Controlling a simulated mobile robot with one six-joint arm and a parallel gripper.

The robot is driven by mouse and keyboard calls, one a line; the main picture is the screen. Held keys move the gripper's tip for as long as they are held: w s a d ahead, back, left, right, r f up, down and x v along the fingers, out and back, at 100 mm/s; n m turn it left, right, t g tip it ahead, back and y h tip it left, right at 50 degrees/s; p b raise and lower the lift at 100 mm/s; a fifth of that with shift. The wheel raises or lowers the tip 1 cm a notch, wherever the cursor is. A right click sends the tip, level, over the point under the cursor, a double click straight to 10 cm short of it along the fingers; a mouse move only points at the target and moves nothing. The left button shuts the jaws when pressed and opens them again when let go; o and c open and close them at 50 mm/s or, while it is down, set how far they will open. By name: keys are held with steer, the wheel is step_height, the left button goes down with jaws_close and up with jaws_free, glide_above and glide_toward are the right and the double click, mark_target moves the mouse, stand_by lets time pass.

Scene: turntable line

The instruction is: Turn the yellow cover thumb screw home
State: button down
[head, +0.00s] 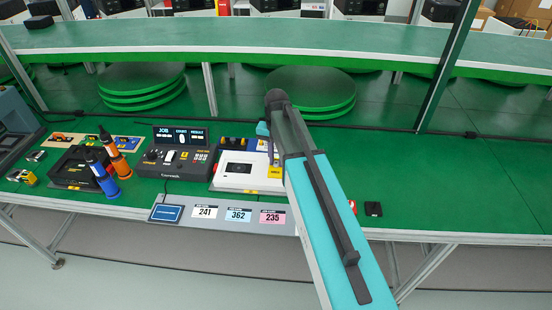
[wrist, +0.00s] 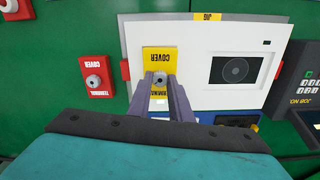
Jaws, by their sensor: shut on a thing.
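The yellow cover (wrist: 155,58) with the word COVER lies on the white jig (wrist: 203,60) at its left side in the wrist view. Its thumb screw (wrist: 160,76) is a small grey round head at the cover's lower part. My gripper (wrist: 161,83) has its two purple fingers on either side of this head, shut on it. The fingers hide part of the screw and the lettering below. In the head view the yellow cover (head: 275,172) shows beside my gripper (head: 271,158), and my arm hides the jig's right side.
A red terminal cover (wrist: 96,76) lies on the green table left of the jig in the wrist view. In the head view, a control console (head: 175,156), orange and blue screwdrivers (head: 117,157) and a label strip (head: 222,213) stand close by. A raised shelf (head: 180,45) runs behind.

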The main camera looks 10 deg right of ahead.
mark_target(276, 163)
steer(key=shift+m, duration=0.6)
steer(key=c, duration=1.6)
jaws_free()
steer(key=shift+r, duration=0.1)
steer(key=shift+r+b, duration=1.25)
steer(key=shift+r, duration=5.6)
